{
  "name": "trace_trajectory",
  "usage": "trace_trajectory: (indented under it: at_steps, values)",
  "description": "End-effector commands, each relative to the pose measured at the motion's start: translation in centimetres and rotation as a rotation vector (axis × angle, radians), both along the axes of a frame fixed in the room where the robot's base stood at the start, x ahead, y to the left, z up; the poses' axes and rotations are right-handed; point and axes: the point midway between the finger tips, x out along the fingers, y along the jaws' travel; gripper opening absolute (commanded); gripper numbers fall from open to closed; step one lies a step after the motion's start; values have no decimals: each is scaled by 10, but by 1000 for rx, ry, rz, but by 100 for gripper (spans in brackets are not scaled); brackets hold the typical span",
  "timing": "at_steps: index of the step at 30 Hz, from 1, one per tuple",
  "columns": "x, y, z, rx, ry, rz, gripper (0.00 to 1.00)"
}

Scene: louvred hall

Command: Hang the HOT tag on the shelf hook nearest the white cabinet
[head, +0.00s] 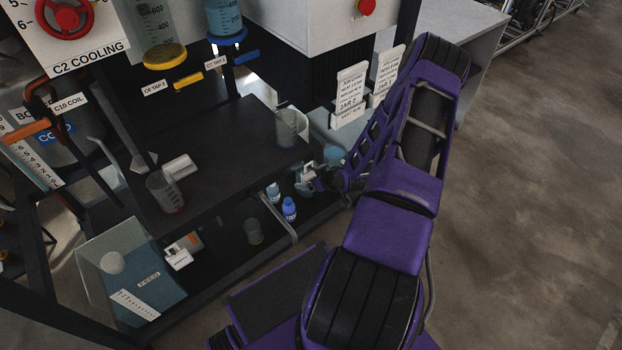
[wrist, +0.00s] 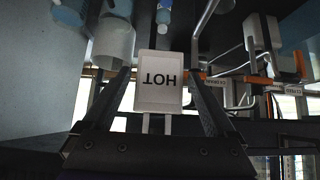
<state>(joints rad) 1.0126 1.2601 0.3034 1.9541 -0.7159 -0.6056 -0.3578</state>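The HOT tag (wrist: 158,80) is a white plate with black lettering, upside down in the wrist view. It lies between the two fingers of my gripper (wrist: 160,75), and narrow gaps show at both its sides, so the fingers look open around it. The white cabinet (head: 300,22) stands above and behind. I cannot make out the hooks clearly.
Two blue bottles (head: 289,208) stand on the lower shelf beside my gripper. A clear beaker (head: 286,128) and another beaker (head: 164,190) stand on the dark shelf. White JAR cards (head: 351,95) stand behind my arm. The floor at right (head: 540,200) is clear.

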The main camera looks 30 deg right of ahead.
Motion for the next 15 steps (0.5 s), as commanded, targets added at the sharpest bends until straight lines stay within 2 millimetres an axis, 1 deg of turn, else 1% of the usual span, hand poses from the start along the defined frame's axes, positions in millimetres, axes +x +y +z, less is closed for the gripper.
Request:
trace_trajectory:
  at_steps: [8,11,15]
  values:
    - [-1,0,1,0,0,0,100]
    - [-8,-1,4,0,2,0,100]
    - [-24,-2,12,1,2,-1,100]
